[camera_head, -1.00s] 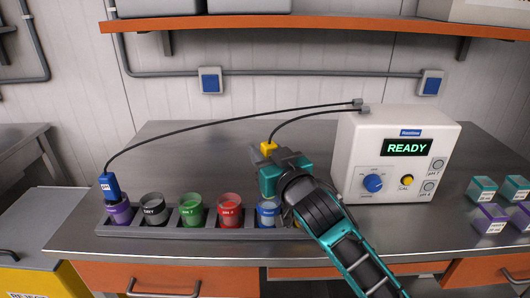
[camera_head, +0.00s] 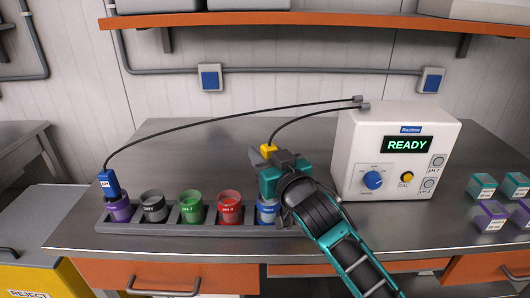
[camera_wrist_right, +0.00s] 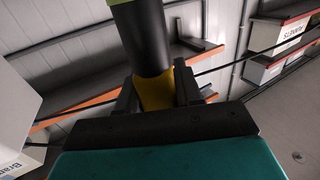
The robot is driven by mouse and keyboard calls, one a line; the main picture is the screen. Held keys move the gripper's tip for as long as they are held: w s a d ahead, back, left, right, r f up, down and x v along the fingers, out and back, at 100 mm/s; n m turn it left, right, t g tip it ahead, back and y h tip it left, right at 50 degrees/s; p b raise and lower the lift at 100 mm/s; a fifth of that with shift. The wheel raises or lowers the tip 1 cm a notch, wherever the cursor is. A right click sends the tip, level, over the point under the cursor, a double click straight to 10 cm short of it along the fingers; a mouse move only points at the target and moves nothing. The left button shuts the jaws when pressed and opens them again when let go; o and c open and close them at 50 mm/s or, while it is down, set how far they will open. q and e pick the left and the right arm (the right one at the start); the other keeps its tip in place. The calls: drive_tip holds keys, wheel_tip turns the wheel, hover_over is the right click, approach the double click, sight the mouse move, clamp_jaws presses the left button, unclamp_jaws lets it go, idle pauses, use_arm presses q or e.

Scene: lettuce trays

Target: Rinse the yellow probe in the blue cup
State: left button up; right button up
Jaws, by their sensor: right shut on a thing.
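The yellow probe (camera_head: 268,149) is held in my right gripper (camera_head: 276,159), its cable running up and right to the white meter box. In the right wrist view, the gripper's two dark fingers are shut on the probe's yellow body (camera_wrist_right: 157,90), with a dark cylindrical part extending from it. The blue cup (camera_head: 266,212) stands in the grey rack, partly hidden by my right gripper and arm. The gripper is above that cup. Whether the probe's lower end is inside the cup is hidden. My left gripper is out of view.
The grey rack (camera_head: 180,229) also holds red (camera_head: 229,207), green (camera_head: 191,207), dark grey (camera_head: 153,207) and purple (camera_head: 118,208) cups. A blue probe (camera_head: 109,184) stands in the purple cup. The white meter box (camera_head: 393,151) reads READY. Small teal and purple boxes lie at right.

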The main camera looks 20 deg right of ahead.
drive_tip(key=shift+f+b, duration=1.5)
drive_tip(key=shift+f, duration=1.2)
drive_tip(key=shift+r, duration=0.25)
wheel_tip(320, 180, up, 3)
drive_tip(key=p, duration=0.3)
drive_tip(key=shift+f, duration=0.2)
wheel_tip(320, 180, up, 3)
drive_tip(key=p, duration=0.3)
drive_tip(key=shift+f, duration=0.1)
drive_tip(key=shift+r+p, duration=0.65)
drive_tip(key=shift+r, duration=0.4)
